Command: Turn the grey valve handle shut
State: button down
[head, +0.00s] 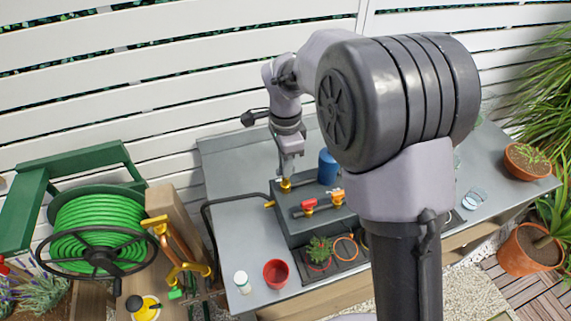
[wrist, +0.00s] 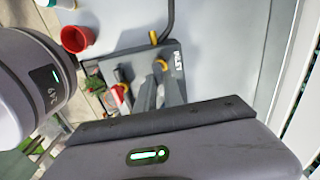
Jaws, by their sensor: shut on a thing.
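My gripper (head: 287,170) points down over the back left of a grey manifold box (head: 287,228). It is shut on the grey valve handle, at the brass valve (head: 285,186). The handle is mostly hidden by the fingers, so its angle cannot be told. In the wrist view my gripper (wrist: 159,92) reaches to the box beside the label plate (wrist: 178,64), with a bit of brass (wrist: 162,64) showing at the fingertips. A red valve handle (head: 309,204) and an orange one (head: 337,196) sit on the box to the right of my gripper.
A black hose (head: 205,222) joins the box's left side by a brass fitting. A blue cylinder (head: 327,167) stands behind the box. A red pot (head: 276,273), a white bottle (head: 242,281) and a small plant (head: 319,251) are in front. The bench (head: 228,180) is clear at back left.

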dwell(0.4)
jog(key=c, duration=1.5)
grip_release()
jog(key=shift+o, duration=0.2)
notch_tip(320, 180, up, 18)
jog(key=p, duration=0.6)
jog(key=shift+f, duration=0.25)
jog(key=shift+s, duration=0.1)
